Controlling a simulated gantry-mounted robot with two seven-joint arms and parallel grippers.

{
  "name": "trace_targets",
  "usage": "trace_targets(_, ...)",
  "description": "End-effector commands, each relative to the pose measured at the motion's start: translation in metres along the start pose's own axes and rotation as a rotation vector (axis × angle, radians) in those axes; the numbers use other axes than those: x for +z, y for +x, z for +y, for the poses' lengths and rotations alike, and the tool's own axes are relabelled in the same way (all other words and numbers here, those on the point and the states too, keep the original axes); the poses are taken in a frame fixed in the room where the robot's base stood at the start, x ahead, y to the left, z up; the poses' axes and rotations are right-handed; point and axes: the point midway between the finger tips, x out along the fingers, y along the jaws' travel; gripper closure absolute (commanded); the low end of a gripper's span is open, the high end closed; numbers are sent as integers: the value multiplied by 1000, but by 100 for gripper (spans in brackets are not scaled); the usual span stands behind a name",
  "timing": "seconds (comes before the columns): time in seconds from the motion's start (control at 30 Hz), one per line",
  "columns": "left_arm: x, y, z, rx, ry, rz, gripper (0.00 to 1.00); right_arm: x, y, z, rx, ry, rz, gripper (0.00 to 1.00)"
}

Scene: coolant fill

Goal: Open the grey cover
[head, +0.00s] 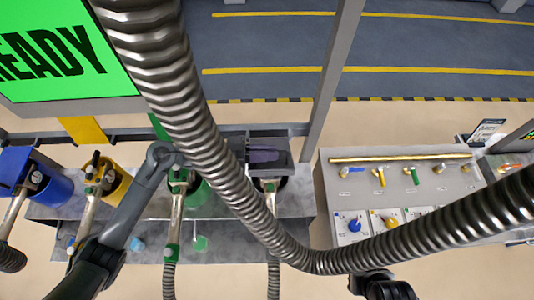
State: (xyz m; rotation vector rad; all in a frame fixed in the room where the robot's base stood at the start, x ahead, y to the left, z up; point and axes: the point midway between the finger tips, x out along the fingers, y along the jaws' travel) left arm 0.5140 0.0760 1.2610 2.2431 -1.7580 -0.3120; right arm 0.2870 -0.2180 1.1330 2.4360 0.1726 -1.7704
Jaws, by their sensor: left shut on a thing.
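The grey cover (268,152) is a dark grey, slightly purple lid over the rightmost grey station, just right of the big ribbed hose. My left arm comes in from the lower left and bends at a grey joint beside the green nozzle (180,180). From there it passes behind the hose. My left gripper (248,152) shows only in part at the cover's left edge and is shut on it; its fingers are mostly hidden. How far the cover is tilted cannot be told. The right arm shows only as a dark part at the bottom; its fingers are not visible.
A ribbed metal hose (250,205) loops across the front and hides much. Blue (50,185) and yellow (115,185) stations with nozzles stand at left. A control panel (325,190) with coloured levers and knobs stands at right. A green READY screen (50,50) is at upper left.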

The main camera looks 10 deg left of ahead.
Motion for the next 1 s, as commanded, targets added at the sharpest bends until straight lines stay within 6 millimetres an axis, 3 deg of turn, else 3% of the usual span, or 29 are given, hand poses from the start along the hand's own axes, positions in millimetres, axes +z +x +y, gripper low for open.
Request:
trace_targets(0.2,-11,0,-4,2,-60,2,100,-4,-12,0,0,0,-1,100)
trace_targets(0.67,-11,0,-5,2,-73,3,100,-4,-12,0,0,0,-2,100)
trace_targets(0.7,-11,0,-5,2,-73,2,81,-4,-12,0,0,0,-2,100)
trace_targets(0.83,-11,0,-5,2,-73,2,62,-4,-12,0,0,0,-2,100)
trace_targets(1.0,-11,0,-5,1,-73,1,62,-4,-12,0,0,0,-2,100)
